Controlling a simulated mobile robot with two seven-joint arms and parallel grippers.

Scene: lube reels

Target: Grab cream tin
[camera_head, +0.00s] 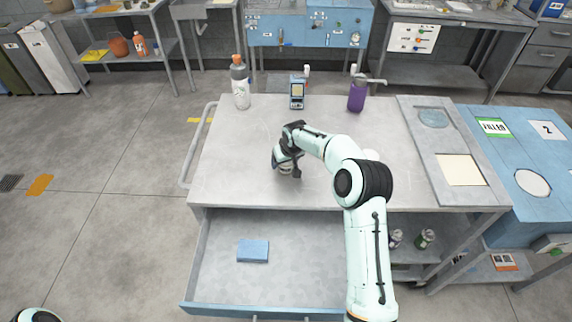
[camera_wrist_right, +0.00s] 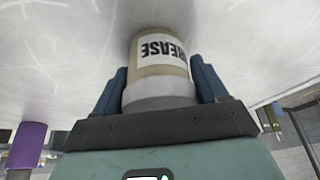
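A cream-coloured tin (camera_wrist_right: 162,72) with a white label reading GREASE fills the middle of the right wrist view. In the head view the tin (camera_head: 286,170) shows only in part, under my right gripper, and appears to stand on the grey worktop. My right gripper (camera_wrist_right: 160,82) has one dark blue finger on each side of the tin. The fingers lie close along its sides with no clear gap, so it looks shut on the tin. My left gripper is not in view; only a bit of my left arm shows at the bottom left.
On the worktop (camera_head: 228,165) stand an orange-capped bottle (camera_head: 241,88), a handheld device (camera_head: 297,92) and a purple bottle (camera_head: 357,95). Below, an open drawer (camera_head: 215,285) holds a blue block (camera_head: 253,250). A grey panel (camera_head: 425,140) lies at the right. The worktop's left part is clear.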

